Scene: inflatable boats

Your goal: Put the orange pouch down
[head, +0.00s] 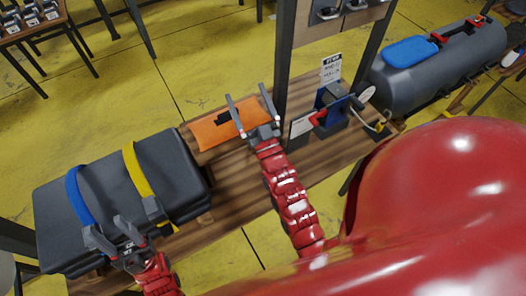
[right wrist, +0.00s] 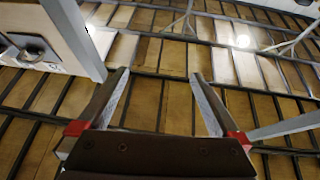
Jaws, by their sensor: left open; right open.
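The orange pouch (head: 208,133) lies flat on the wooden table, behind the black case's right end. It has a small black patch near its middle. My right gripper (head: 246,92) is open, its two fingers apart over the pouch's right part in the head view; whether they touch it I cannot tell. The right wrist view shows the same open fingers (right wrist: 162,75) with nothing between them, and the pouch does not show there. My left gripper (head: 102,226) is open at the front of the black case, near the lower end of its blue strap.
The black case (head: 105,180) with blue and yellow straps fills the table's left. A dark post (head: 285,60) rises just right of the pouch. A blue device (head: 330,105) with a sign stands beyond it. Bare wooden table (head: 235,185) lies in front of the pouch.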

